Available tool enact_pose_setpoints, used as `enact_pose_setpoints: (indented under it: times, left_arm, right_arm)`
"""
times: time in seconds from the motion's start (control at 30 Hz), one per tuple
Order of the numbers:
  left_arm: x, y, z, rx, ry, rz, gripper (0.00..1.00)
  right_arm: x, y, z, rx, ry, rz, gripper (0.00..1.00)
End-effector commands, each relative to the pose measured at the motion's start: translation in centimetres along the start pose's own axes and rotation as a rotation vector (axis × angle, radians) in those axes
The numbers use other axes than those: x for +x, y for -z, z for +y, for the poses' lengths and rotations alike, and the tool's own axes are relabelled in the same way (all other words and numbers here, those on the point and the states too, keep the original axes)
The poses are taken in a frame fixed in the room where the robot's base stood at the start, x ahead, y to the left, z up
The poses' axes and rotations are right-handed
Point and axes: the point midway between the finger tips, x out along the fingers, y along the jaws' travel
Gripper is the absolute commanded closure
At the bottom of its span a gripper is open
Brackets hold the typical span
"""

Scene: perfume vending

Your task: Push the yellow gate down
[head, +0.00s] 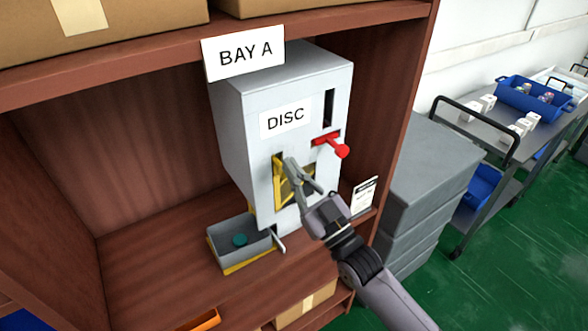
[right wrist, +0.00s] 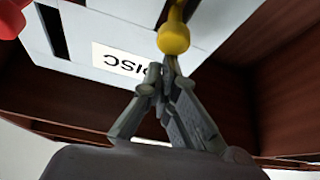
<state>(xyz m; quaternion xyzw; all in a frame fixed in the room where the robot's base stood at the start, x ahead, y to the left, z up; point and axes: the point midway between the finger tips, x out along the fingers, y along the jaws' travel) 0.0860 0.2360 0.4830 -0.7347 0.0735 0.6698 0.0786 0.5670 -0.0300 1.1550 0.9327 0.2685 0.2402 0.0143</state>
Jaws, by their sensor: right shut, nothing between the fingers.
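The grey dispenser (head: 240,120) labelled DISC stands upright in the shelf bay. Its yellow gate (head: 279,180) is on the front face, partly hidden behind my right gripper (head: 290,166). My right gripper is shut and empty, with its fingertips close in front of the gate's upper part. In the right wrist view, a yellow rounded knob (right wrist: 174,38) shows just beyond the closed fingertips (right wrist: 166,76). I cannot tell whether the tips touch it. My left gripper is in neither view.
A red lever (head: 334,144) sticks out to the right above the gate. Grey stacked boxes (head: 425,170) stand outside the shelf on the right.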

Motion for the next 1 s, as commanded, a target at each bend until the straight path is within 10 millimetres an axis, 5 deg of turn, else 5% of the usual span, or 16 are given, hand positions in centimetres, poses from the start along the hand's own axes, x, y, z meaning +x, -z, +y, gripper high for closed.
enact_pose_setpoints:
  times: [0.2,0.37,0.77,1.0]
  left_arm:
    - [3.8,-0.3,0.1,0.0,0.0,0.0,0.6]
    - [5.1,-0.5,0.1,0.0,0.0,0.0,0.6]
    - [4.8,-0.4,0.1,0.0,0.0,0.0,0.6]
    - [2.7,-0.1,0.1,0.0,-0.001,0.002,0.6]
  right_arm:
    - [-2.2,-4.4,-0.8,0.001,0.0,-0.008,1.0]
    - [-3.0,-6.0,-1.0,-0.001,0.0,-0.006,1.0]
    - [-3.0,-6.1,-1.1,0.0,0.001,-0.013,1.0]
    - [-1.2,-3.7,-0.1,-0.001,-0.001,-0.006,1.0]
